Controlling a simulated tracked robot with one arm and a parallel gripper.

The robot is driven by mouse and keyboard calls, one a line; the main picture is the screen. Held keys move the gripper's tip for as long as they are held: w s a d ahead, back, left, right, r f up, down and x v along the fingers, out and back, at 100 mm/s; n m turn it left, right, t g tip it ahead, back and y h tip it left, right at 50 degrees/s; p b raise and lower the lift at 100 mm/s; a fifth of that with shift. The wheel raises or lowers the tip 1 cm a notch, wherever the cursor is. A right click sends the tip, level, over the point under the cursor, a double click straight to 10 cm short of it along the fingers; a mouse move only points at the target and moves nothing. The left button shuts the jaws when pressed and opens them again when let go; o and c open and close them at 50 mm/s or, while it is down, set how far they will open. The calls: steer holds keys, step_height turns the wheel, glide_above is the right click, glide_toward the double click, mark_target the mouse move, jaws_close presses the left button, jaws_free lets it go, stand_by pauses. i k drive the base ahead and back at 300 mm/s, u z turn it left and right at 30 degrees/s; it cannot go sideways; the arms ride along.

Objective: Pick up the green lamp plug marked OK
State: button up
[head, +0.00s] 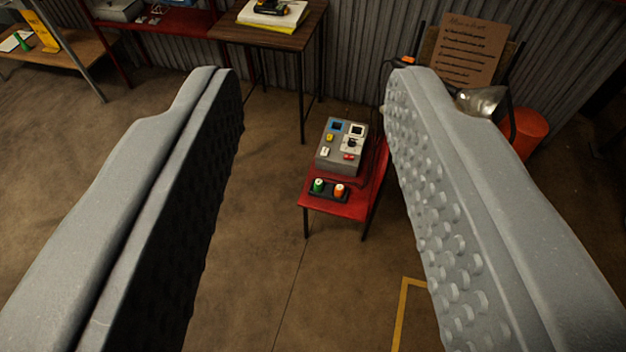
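The green lamp plug (318,185) stands at the left in a small dark holder (329,194) on a red stool-like table (346,208). An orange plug (339,190) stands beside it on the right. Both have pale tops; any marking is too small to read. My gripper (310,75) is wide open and empty. Its two grey fingers with studded pads frame the red table, which is well beyond them and lower down.
A grey control box (342,146) with buttons sits behind the plugs on the red table. A wooden table (268,30) stands behind left, a cardboard sign (466,48) and an orange bin (528,130) behind right. The floor in front is clear.

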mark_target(318, 183)
steer(key=i, duration=0.85)
steer(key=z, duration=0.05)
